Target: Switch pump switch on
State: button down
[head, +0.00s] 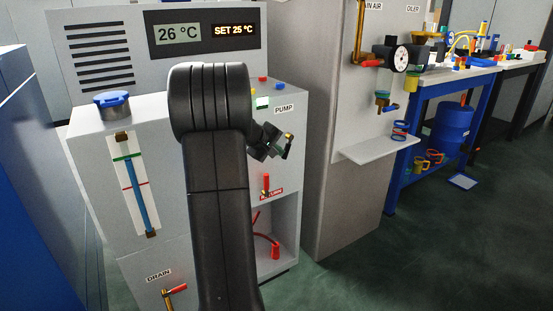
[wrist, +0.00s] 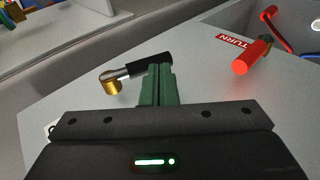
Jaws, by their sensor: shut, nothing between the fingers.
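The PUMP label (head: 284,108) is on the grey cabinet's front, right of my arm. Below the label is a lever with a brass hub (head: 289,137) and a black handle; I cannot tell which of these is the pump switch. My gripper (head: 273,151) is close to the lever. In the wrist view, the shut green fingers (wrist: 157,84) are empty and stand against or just beside the black handle (wrist: 149,66); contact is unclear. The brass hub (wrist: 111,82) is to their left.
A red-handled return valve (head: 266,185) is below the gripper, also seen in the wrist view (wrist: 252,55). A red drain valve (head: 174,292) is lower left. A small shelf (head: 375,150) juts out from the neighbouring panel.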

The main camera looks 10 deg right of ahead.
jog(key=shift+w+d+f+b, duration=0.1)
jog(key=shift+d+f+b, duration=0.25)
jog(key=shift+f+b, duration=0.3)
jog(key=shift+d+f, duration=0.1)
jog(key=shift+d, duration=0.05)
dwell(0.4)
